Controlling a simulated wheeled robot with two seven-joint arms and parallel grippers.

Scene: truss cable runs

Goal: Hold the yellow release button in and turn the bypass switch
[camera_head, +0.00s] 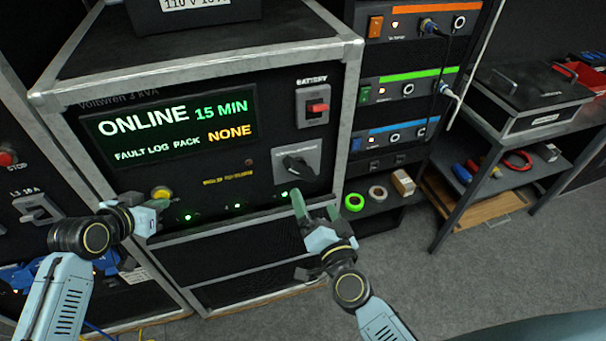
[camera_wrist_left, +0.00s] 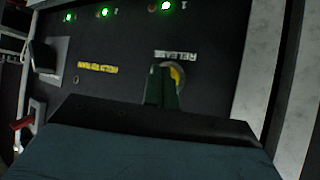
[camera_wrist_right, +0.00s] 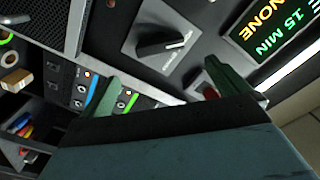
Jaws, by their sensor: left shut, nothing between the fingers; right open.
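The round yellow release button (camera_head: 162,192) is at the lower left of the rack unit's front panel. My left gripper (camera_head: 157,204) is shut and empty, its fingertips right at the button. In the left wrist view the closed fingers (camera_wrist_left: 163,92) cover part of the yellow button (camera_wrist_left: 178,74); I cannot tell whether it is pressed in. The bypass switch is a dark knob (camera_head: 297,166) on a grey plate at the panel's right. My right gripper (camera_head: 315,208) is open and empty, below and apart from the knob, which also shows in the right wrist view (camera_wrist_right: 160,46).
The display (camera_head: 170,128) reads ONLINE, 15 MIN, FAULT LOG PACK NONE. A red battery switch (camera_head: 317,106) sits above the knob. Green lamps (camera_head: 238,206) line the panel's lower edge. A shelf with tape rolls (camera_head: 377,193) stands right of the rack.

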